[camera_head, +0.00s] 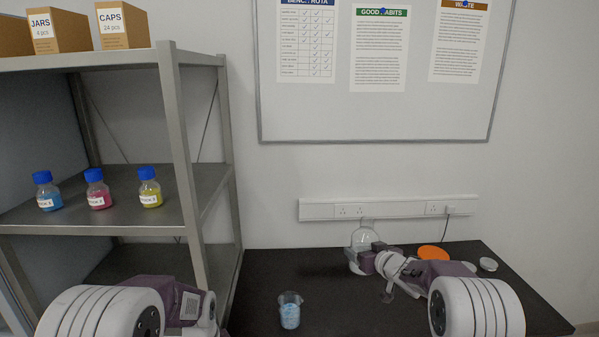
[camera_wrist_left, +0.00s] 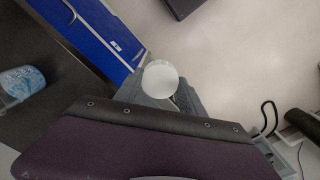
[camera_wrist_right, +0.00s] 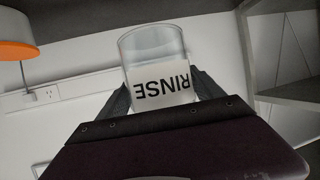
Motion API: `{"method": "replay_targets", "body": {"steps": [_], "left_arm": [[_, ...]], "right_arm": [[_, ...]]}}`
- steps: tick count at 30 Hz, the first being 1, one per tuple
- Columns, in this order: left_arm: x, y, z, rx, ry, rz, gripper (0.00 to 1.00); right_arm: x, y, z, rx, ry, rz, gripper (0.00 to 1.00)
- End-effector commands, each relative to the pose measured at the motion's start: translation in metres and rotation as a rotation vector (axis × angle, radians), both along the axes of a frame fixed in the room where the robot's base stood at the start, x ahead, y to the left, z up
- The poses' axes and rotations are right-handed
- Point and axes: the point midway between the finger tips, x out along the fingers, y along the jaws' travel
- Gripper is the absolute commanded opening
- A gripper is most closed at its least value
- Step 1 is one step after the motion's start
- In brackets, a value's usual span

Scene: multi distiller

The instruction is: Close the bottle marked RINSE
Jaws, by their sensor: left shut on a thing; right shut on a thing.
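The bottle marked RINSE (camera_wrist_right: 150,50) is clear glass with a white label. It shows in the right wrist view, where the label reads upside down and that camera's picture is inverted. My right gripper (camera_head: 368,258) is shut on the bottle, near the table's back. The bottle's mouth is hidden behind the gripper in the right wrist view. My left gripper (camera_wrist_left: 160,98) is shut on a round white cap (camera_wrist_left: 160,77), which shows between its fingers in the left wrist view. In the head view the left arm is low at the left and its fingertips are hidden.
A beaker of blue stuff (camera_head: 289,314) stands on the dark table (camera_head: 325,290). The metal shelf (camera_head: 195,190) at the left holds three blue-capped bottles.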

Motion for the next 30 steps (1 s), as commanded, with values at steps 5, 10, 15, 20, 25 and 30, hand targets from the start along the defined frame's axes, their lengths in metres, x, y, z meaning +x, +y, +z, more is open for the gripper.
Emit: {"method": "replay_targets", "body": {"steps": [5,10,15,20,25,30], "left_arm": [[-0.022,-0.005,-0.016,-0.001,0.003,-0.358,0.04],[-0.018,-0.005,-0.021,0.0,0.0,-0.591,0.04],[-0.016,-0.005,-0.021,0.0,0.001,-0.675,0.04],[-0.015,-0.005,-0.02,0.0,0.001,-0.676,0.04],[-0.015,-0.005,-0.02,0.0,0.001,-0.675,0.04],[-0.015,-0.005,-0.02,0.0,0.001,-0.674,0.04]], "right_arm": [[0.001,0.0,0.002,0.001,-0.005,0.001,0.04],[0.001,0.0,0.002,0.001,-0.005,0.001,0.04],[0.001,0.0,0.002,0.001,-0.005,0.001,0.04],[0.001,0.0,0.002,0.001,-0.005,0.001,0.04],[-0.002,0.002,0.003,0.001,-0.005,0.007,0.04],[-0.019,0.013,0.003,0.0,-0.004,0.058,0.04]]}}
